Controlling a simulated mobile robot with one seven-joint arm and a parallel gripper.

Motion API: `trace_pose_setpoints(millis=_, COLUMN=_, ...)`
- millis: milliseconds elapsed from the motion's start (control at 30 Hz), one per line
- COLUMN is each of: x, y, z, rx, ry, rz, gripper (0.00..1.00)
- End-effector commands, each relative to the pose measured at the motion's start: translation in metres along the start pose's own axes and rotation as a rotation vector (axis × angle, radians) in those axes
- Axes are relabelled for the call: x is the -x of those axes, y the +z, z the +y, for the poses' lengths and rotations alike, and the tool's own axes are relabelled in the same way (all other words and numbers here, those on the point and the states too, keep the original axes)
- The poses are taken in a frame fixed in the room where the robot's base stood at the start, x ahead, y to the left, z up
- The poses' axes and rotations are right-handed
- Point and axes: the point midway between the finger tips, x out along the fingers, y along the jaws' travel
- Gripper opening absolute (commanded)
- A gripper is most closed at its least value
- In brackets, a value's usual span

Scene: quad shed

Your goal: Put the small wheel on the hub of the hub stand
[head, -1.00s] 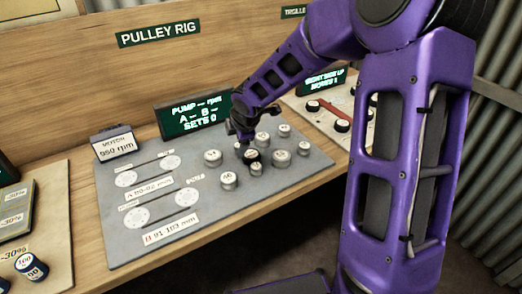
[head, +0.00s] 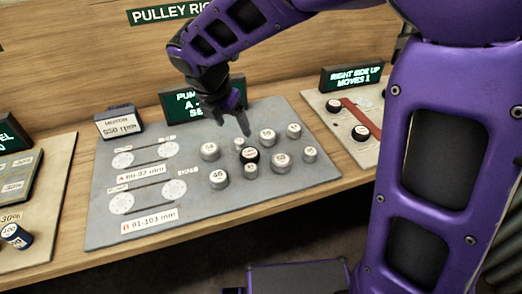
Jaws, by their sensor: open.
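I cannot make out a small wheel or a hub stand in the head view. My gripper (head: 242,124) is open, its fingers pointing down above the back of a grey board (head: 105,225). Several grey numbered cylinders stand on the board below and in front of it, among them a large one (head: 219,179) marked 46.
Two pairs of pale discs (head: 123,160) lie at the board's left. A green display (head: 180,108) stands behind, partly hidden by my arm. A small grey box (head: 119,121) is at back left. Another board with a red strip (head: 359,119) is at right. Wooden bench (head: 75,165) shows between boards.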

Motion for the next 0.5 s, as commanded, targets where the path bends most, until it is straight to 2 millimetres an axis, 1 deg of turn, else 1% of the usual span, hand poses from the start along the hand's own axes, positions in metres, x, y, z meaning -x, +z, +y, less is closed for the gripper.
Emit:
trace_pose_setpoints(millis=33, x=0.005, y=-0.004, z=0.001, rx=0.024, ry=-0.006, rz=-0.003, gripper=0.78)
trace_pose_setpoints(millis=100, x=0.009, y=-0.007, z=0.001, rx=0.047, ry=-0.012, rz=-0.005, gripper=0.78)
trace_pose_setpoints(millis=167, x=0.009, y=-0.008, z=0.000, rx=0.058, ry=-0.017, rz=-0.005, gripper=0.78)
trace_pose_setpoints(millis=233, x=0.005, y=-0.009, z=0.000, rx=0.063, ry=-0.020, rz=-0.004, gripper=0.78)
trace_pose_setpoints(millis=267, x=0.001, y=-0.009, z=0.000, rx=0.064, ry=-0.021, rz=-0.004, gripper=0.78)
trace_pose_setpoints(millis=367, x=-0.018, y=-0.010, z=-0.001, rx=0.065, ry=-0.023, rz=-0.001, gripper=0.78)
trace_pose_setpoints(millis=500, x=-0.050, y=-0.010, z=-0.002, rx=0.065, ry=-0.022, rz=-0.002, gripper=0.78)
